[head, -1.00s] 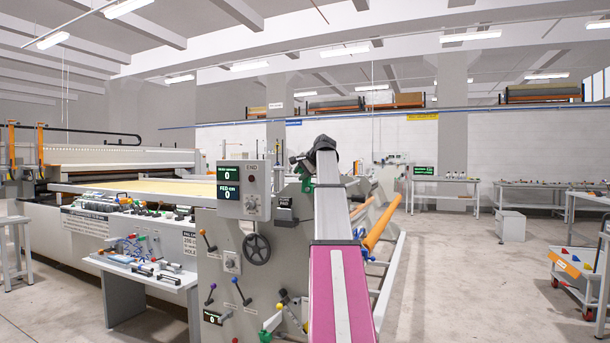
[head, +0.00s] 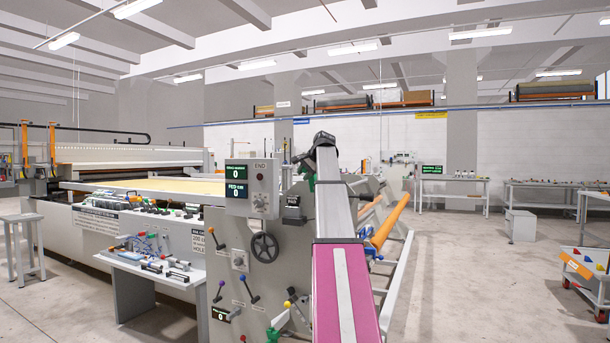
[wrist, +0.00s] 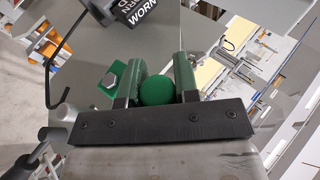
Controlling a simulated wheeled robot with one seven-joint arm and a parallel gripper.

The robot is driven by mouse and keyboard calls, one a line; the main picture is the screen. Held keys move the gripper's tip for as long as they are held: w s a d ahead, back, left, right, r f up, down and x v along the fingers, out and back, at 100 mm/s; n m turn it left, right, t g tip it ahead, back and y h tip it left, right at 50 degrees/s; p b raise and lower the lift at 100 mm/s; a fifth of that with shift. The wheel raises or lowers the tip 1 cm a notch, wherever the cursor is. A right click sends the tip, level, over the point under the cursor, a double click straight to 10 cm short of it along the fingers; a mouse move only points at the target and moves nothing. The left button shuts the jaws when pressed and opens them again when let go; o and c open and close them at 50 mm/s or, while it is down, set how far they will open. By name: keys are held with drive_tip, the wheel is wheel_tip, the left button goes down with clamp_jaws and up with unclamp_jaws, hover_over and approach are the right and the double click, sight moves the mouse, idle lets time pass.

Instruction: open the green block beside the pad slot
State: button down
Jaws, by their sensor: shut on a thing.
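My gripper (wrist: 159,82) shows in the wrist view with its two fingers on either side of a round green part, which I take for the green block (wrist: 157,92). The fingers are shut on it. A smaller green piece with a metal bolt head (wrist: 113,79) sits just left of the fingers. In the head view my arm reaches up to the end of the grey machine. A bit of green (head: 310,183) shows by the arm there, next to a black PAD label (head: 293,200). My fingertips and the pad slot cannot be made out in that view.
The grey end panel (head: 236,270) carries a handwheel (head: 265,247), levers and a display box (head: 249,188). An orange roller (head: 389,222) lies right of my arm. A black WORN label (wrist: 141,14) is close above the fingers. Open floor (head: 470,280) lies to the right.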

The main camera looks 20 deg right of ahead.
drive_tip(key=c, duration=0.9)
unclamp_jaws()
drive_tip(key=shift+f, duration=0.1)
drive_tip(key=v, duration=1.1)
drive_tip(key=shift+w, duration=0.1)
drive_tip(key=shift+f, duration=0.1)
